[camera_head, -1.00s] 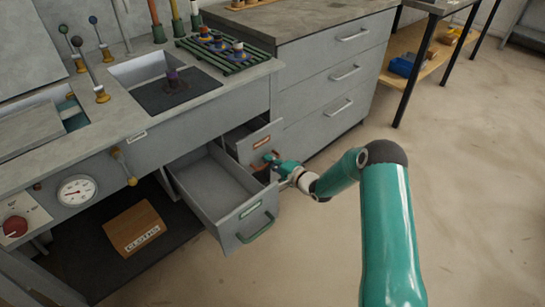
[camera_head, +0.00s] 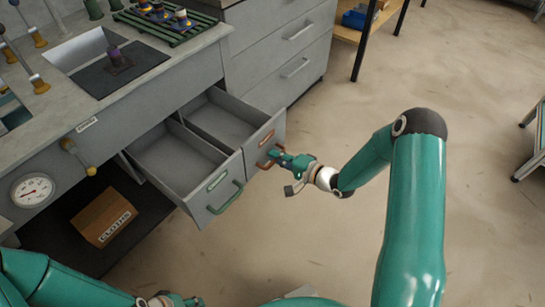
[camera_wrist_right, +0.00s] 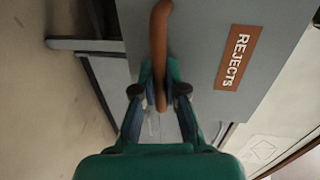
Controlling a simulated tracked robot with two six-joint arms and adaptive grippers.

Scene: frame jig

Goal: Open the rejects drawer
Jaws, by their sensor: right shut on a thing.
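The rejects drawer (camera_head: 222,122) stands pulled out of the grey bench in the head view, and its inside looks empty. Its orange-brown label reads REJECTS (camera_wrist_right: 238,57) in the right wrist view. My right gripper (camera_head: 277,158) is shut on its orange-brown handle (camera_wrist_right: 160,35); the two fingers of the gripper (camera_wrist_right: 160,92) close on the bar from both sides. My left gripper (camera_head: 172,301) shows only in part at the bottom edge of the head view, away from the drawers, and its fingers cannot be made out.
Beside it on the left, a second drawer (camera_head: 178,160) with a green handle (camera_head: 226,198) also stands out, empty. A CLOTHS box (camera_head: 104,217) lies on the dark shelf below the bench. The floor (camera_head: 330,130) to the right is open.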

